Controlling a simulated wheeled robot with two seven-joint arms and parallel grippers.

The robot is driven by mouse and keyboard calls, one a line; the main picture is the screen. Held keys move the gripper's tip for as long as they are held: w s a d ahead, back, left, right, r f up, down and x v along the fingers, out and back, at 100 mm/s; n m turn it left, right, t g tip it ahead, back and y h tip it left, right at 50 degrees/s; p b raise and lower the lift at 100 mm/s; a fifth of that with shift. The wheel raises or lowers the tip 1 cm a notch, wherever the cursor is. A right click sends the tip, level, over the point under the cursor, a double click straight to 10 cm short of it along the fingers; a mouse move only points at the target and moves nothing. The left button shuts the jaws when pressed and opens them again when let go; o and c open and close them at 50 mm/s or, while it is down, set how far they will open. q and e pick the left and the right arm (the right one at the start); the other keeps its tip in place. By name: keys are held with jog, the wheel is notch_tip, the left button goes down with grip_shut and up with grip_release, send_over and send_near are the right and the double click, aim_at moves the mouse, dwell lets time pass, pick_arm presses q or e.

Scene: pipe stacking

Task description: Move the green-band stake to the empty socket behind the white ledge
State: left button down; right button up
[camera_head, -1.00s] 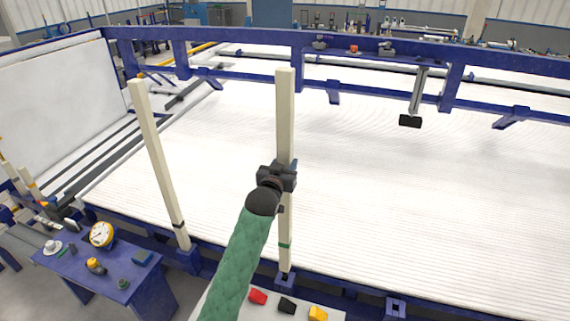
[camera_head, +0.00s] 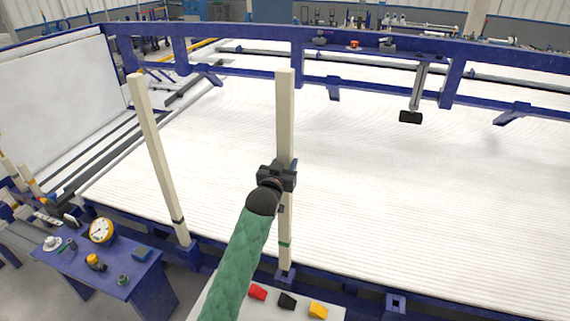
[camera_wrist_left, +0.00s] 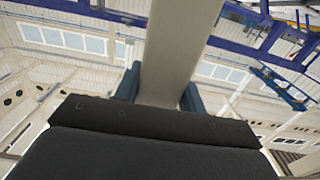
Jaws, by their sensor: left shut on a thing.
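The green-band stake (camera_head: 285,120) is a tall cream post, close to upright, with a green band low on it. My left gripper (camera_head: 284,178) is shut around its middle. In the left wrist view the stake (camera_wrist_left: 180,45) runs between the two fingers of my left gripper (camera_wrist_left: 160,88). The stake's foot is at a blue socket (camera_head: 286,280) behind the white ledge (camera_head: 235,305); I cannot tell whether it is inside or just above. Another blue socket (camera_head: 396,303) to the right is empty. My right gripper is not in view.
A dark-band stake (camera_head: 160,160) stands slightly tilted in a socket at the left. Red, black and yellow blocks lie on the ledge. A blue side table (camera_head: 140,285) with a gauge (camera_head: 102,231) stands at lower left. The white ribbed bed (camera_head: 400,190) lies behind the stakes.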

pick_arm(q)
jog(key=shift+r, duration=0.1)
jog(key=shift+f, duration=0.6)
jog(key=shift+s+a+f+b, duration=0.1)
jog(key=shift+f+b, duration=0.35)
jog(key=shift+b, duration=0.1)
jog(key=shift+f, duration=0.25)
